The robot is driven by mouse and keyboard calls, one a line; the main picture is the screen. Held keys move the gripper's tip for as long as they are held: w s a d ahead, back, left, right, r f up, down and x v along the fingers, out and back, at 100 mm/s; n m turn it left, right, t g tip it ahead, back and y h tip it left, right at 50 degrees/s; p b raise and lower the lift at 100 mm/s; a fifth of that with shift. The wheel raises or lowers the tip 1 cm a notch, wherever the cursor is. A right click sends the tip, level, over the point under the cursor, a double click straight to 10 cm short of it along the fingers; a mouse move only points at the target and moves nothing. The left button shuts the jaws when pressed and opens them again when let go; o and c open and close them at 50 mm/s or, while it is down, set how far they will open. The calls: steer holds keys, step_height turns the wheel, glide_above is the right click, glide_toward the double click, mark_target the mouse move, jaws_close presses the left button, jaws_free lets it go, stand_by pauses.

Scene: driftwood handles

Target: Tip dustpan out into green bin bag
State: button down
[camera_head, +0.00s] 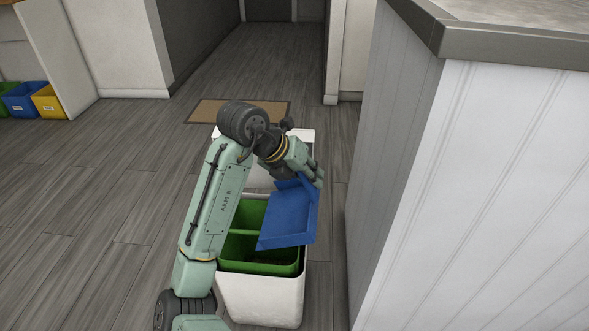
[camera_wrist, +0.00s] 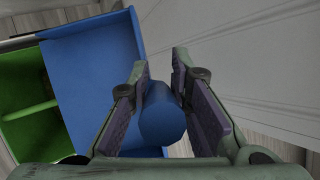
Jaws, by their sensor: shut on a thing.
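The blue dustpan (camera_head: 288,217) is over the right part of the bin in the head view, its pan tilted. In the wrist view the pan (camera_wrist: 95,65) appears large, and its round blue handle (camera_wrist: 162,115) lies between my fingers. My gripper (camera_wrist: 165,95) is shut on this handle; in the head view my gripper (camera_head: 312,172) is at the dustpan's upper end. The green bin bag (camera_head: 255,260) lines the white bin (camera_head: 262,300) below, and its left part shows in the wrist view (camera_wrist: 20,130). No debris is clearly visible in the pan.
A tall white panelled counter (camera_head: 470,210) stands close on the right of the bin. A brown mat (camera_head: 205,112) lies behind the bin. Blue (camera_head: 24,99) and yellow (camera_head: 48,102) boxes stand at far left. The wooden floor at left is clear.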

steer(key=d+f+m+y+b, duration=0.1)
steer(key=d+f+y+b, duration=0.2)
steer(key=d+f+y, duration=0.15)
steer(key=shift+s+d+r+p, duration=0.1)
steer(key=shift+r+p, duration=0.95)
steer(key=shift+r, duration=0.15)
steer(key=shift+d+r+p, duration=0.1)
steer(key=shift+r+p, duration=0.9)
steer(key=shift+r, duration=0.2)
